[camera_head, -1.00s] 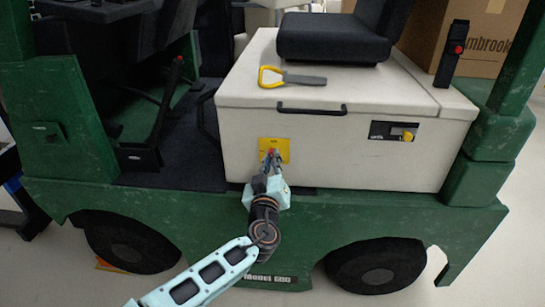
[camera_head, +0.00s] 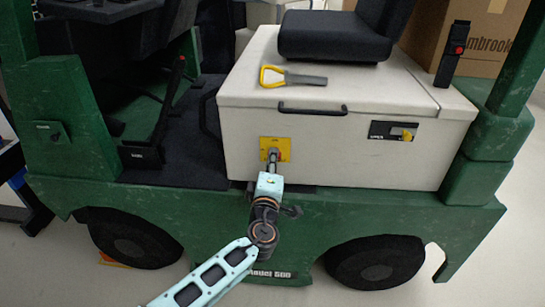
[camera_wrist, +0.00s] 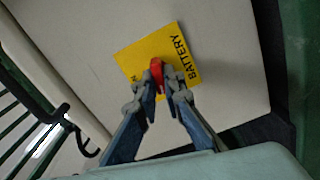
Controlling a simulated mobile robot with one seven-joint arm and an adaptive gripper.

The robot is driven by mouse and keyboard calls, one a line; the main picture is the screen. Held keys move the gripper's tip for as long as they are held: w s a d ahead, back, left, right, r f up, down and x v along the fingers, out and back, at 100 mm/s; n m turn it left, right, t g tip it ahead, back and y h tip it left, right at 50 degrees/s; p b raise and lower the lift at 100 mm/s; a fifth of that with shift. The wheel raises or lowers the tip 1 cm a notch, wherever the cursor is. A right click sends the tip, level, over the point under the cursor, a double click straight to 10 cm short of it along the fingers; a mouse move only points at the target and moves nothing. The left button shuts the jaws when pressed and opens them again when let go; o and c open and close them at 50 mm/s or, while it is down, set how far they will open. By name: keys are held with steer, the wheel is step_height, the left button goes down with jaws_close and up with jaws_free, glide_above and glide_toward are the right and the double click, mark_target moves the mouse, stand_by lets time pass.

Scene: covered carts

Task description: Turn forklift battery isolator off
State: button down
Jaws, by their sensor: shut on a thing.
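The battery isolator is a red handle (camera_wrist: 157,70) on a yellow plate (camera_head: 283,144) fixed to the pale side of the forklift's battery box (camera_head: 350,160). In the wrist view the yellow plate (camera_wrist: 134,59) carries the word BATTERY. My gripper (camera_head: 272,157) is at the plate in the head view. In the wrist view my gripper (camera_wrist: 161,77) has its two fingers closed on either side of the red handle. The fingers hide part of the handle, and most of it is hidden in the head view.
A handle bar (camera_head: 312,110) sticks out above the plate. A yellow-handled tool (camera_head: 290,77) lies on the box lid, in front of the black seat (camera_head: 333,38). A small panel with a yellow part (camera_head: 393,132) is to the right. The green chassis (camera_head: 350,210) runs below.

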steer(key=shift+n, duration=1.2)
steer(key=c, duration=2)
jaws_free()
steer(key=shift+c, duration=0.2)
